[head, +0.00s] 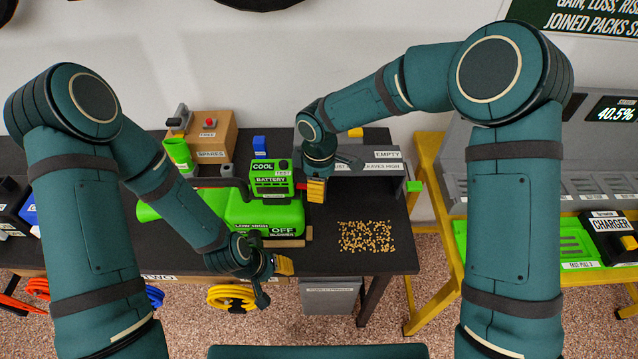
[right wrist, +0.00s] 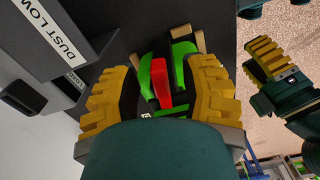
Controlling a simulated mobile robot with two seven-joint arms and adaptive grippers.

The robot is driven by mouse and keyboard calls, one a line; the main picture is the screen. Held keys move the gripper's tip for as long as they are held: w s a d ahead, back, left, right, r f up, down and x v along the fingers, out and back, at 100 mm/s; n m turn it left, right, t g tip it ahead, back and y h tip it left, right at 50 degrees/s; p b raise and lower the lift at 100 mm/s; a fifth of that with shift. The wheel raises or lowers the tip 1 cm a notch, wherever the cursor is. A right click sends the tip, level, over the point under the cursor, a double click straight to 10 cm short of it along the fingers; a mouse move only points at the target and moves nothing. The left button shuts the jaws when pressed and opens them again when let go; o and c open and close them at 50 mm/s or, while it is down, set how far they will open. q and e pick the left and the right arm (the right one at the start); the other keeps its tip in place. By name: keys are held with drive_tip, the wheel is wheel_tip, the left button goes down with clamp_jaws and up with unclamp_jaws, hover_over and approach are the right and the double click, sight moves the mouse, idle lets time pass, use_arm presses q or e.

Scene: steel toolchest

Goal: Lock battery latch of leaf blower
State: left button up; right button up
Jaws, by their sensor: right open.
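The green leaf blower (head: 220,204) lies on the dark bench, with LOW HIGH and OFF labels on its front. Its green battery block (head: 270,178), labelled COOL, TEST and BATTERY, stands upright on it. A red latch (head: 300,186) shows at the block's right side. My right gripper (head: 316,190) is just right of it. In the right wrist view my right gripper (right wrist: 160,95) is open, with the red latch (right wrist: 160,82) and green parts seen between its yellow fingers; contact is unclear. My left gripper (head: 283,265) is in front of the bench edge; its opening is unclear.
A pile of yellow bits (head: 366,236) lies on the bench to the right. A grey box (head: 385,172) labelled EMPTY stands behind it. A cardboard SPARES box (head: 210,137) is at the back left. A charger (head: 608,228) sits on the yellow-framed stand at right.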

clamp_jaws()
drive_tip(key=shift+w+n, duration=0.35)
drive_tip(key=shift+n, duration=0.85)
unclamp_jaws()
